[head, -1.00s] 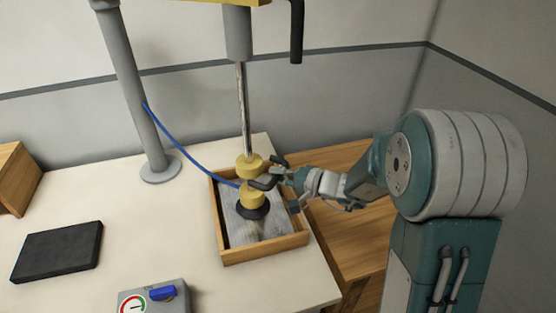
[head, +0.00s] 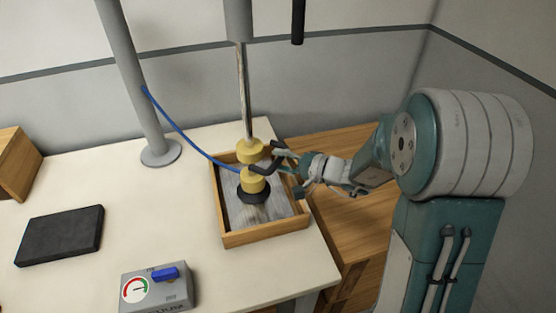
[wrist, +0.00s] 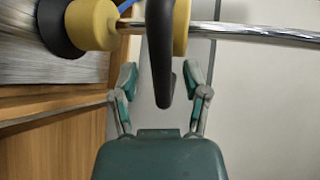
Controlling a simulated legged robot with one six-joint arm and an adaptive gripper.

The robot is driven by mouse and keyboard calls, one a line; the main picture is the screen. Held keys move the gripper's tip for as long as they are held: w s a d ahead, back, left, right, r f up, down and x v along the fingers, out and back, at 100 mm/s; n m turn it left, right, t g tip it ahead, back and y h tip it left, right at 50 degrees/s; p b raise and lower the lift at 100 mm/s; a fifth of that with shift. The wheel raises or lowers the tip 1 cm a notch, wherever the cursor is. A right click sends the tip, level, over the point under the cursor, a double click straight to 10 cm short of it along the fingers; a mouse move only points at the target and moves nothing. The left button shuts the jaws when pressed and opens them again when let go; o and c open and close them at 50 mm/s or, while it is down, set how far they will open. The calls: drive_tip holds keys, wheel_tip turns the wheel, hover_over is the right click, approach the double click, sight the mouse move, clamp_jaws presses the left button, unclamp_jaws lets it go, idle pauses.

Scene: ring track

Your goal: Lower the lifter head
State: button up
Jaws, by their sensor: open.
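The lifter head is a yellow cylinder (head: 252,182) with a black suction cup (head: 253,195), under a yellow collar (head: 250,151) on a shiny rod (head: 243,95). It is over a grey sheet (head: 232,215) in a wooden tray; I cannot tell whether the cup touches the sheet. A black handle (head: 264,167) sticks out at its right; in the wrist view the handle (wrist: 160,50) hangs down with its end between my fingertips. My gripper (head: 286,170) is open beside the head, also in the wrist view (wrist: 161,85), with a finger on each side of the handle.
The tray's wooden rim (head: 265,238) surrounds the sheet. A blue hose (head: 180,130) runs from a grey post (head: 130,80) to the head. A control box (head: 158,290) with a gauge and blue lever stands in front. A black slab (head: 60,235) lies left; white table between is clear.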

drive_tip(key=v, duration=1)
drive_tip(key=shift+s+d, duration=0.2)
drive_tip(key=shift+d, duration=0.15)
drive_tip(key=shift+s+a+r, duration=0.1)
